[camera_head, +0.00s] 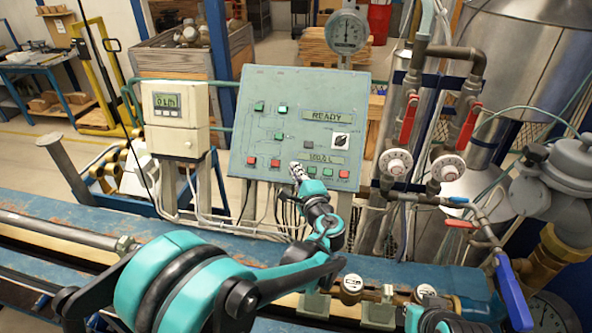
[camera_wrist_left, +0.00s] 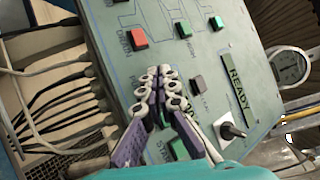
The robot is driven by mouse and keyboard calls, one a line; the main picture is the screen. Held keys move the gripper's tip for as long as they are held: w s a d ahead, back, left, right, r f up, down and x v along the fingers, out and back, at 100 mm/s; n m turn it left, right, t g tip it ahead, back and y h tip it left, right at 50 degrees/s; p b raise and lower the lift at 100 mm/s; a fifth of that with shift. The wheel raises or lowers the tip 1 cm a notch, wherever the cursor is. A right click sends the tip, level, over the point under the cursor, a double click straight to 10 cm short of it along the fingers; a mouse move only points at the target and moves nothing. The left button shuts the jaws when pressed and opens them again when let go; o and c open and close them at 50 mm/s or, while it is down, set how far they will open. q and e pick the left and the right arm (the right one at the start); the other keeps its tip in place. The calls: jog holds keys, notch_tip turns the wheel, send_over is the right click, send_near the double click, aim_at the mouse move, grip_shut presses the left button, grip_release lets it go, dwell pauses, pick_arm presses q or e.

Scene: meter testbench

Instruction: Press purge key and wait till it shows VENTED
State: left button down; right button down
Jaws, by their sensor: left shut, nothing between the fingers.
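The grey-green control panel (camera_head: 232,150) stands behind the blue bench, with a display reading READY (camera_head: 326,116); this display also shows in the left wrist view (camera_wrist_left: 238,88). A second display (camera_head: 318,157) sits lower. My left gripper (camera_head: 298,172) is shut and empty, at the panel's lower middle. Its fingertips (camera_wrist_left: 163,88) lie over the panel face between a red key (camera_wrist_left: 138,38) and a grey key (camera_wrist_left: 198,84); I cannot tell whether they touch. A green key (camera_wrist_left: 178,148) shows beside the fingers.
A white meter box (camera_head: 175,115) stands left of the panel. A round gauge (camera_head: 347,32) rises above it. Pipes with red-handled valves (camera_head: 408,118) and white dials (camera_head: 396,162) crowd the right. Cables hang below the panel. The blue bench (camera_head: 185,222) runs in front.

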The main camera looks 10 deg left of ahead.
pick_arm(q)
jog(key=shift+w+f+b, duration=0.25)
jog(key=shift+b, duration=0.05)
dwell(0.7)
jog(key=shift+s+r, duration=0.1)
jog(key=shift+r, duration=0.1)
jog(key=shift+s+r+p, duration=0.4)
jog(key=shift+s, duration=0.1)
jog(key=shift+s+r+p, duration=1.3)
jog(key=shift+s+r, duration=0.35)
jog(key=shift+s, duration=0.25)
jog(key=shift+s+r+p, duration=0.4)
jog(key=shift+s+r, duration=0.15)
jog(key=shift+s, duration=0.05)
